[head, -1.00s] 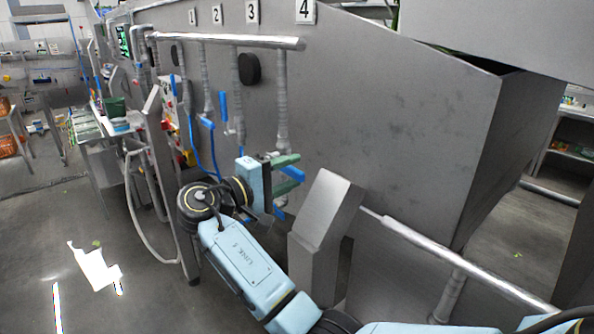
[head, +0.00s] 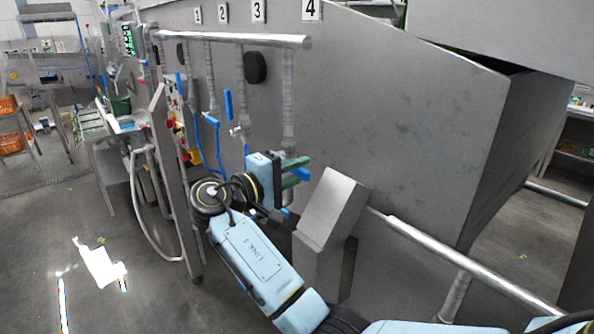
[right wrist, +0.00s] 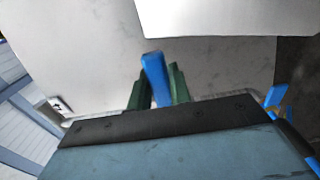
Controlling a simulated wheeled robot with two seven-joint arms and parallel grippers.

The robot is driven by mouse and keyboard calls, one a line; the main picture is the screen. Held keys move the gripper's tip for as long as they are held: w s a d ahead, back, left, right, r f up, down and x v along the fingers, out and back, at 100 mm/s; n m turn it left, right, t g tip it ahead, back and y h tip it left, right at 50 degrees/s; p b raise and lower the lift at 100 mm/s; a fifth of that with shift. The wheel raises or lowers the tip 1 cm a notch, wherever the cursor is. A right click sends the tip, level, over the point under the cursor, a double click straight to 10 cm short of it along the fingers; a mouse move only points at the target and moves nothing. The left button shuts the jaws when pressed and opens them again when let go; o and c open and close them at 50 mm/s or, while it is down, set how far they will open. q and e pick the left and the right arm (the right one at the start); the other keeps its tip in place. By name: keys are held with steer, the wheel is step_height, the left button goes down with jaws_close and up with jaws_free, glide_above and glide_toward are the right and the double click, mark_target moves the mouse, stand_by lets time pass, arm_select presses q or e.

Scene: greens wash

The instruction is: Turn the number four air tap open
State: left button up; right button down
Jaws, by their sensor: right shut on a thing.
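The number 4 plate (head: 311,9) is on the grey tank wall, above the rightmost grey drop pipe (head: 289,100). My right gripper (head: 296,172) is at the lower end of this pipe, with its green fingers pointing right. In the right wrist view the green fingers (right wrist: 160,88) are shut on a blue tap handle (right wrist: 155,78), which stands up between them. In the head view the gripper hides most of this tap, so its turn angle is unclear. My left gripper is not in view.
A blue handle (head: 228,104) sits on the neighbouring pipe to the left. A silver header pipe (head: 235,39) runs above. A grey angled box (head: 333,207) stands just right of the gripper, and a silver rail (head: 430,243) runs beyond it. Open floor lies at left.

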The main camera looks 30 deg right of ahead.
steer(key=shift+r, duration=0.1)
steer(key=r+n, duration=0.2)
steer(key=n, duration=0.1)
steer(key=shift+w, duration=0.2)
steer(key=shift+w+a+r+n, duration=0.1)
steer(key=shift+w+r+n, duration=0.2)
steer(key=shift+r+n, duration=0.55)
steer(key=shift+w+r+n, duration=0.25)
steer(key=shift+r+n, duration=0.15)
steer(key=shift+n, duration=0.75)
steer(key=c, duration=1.3)
jaws_free()
steer(key=shift+a, duration=0.1)
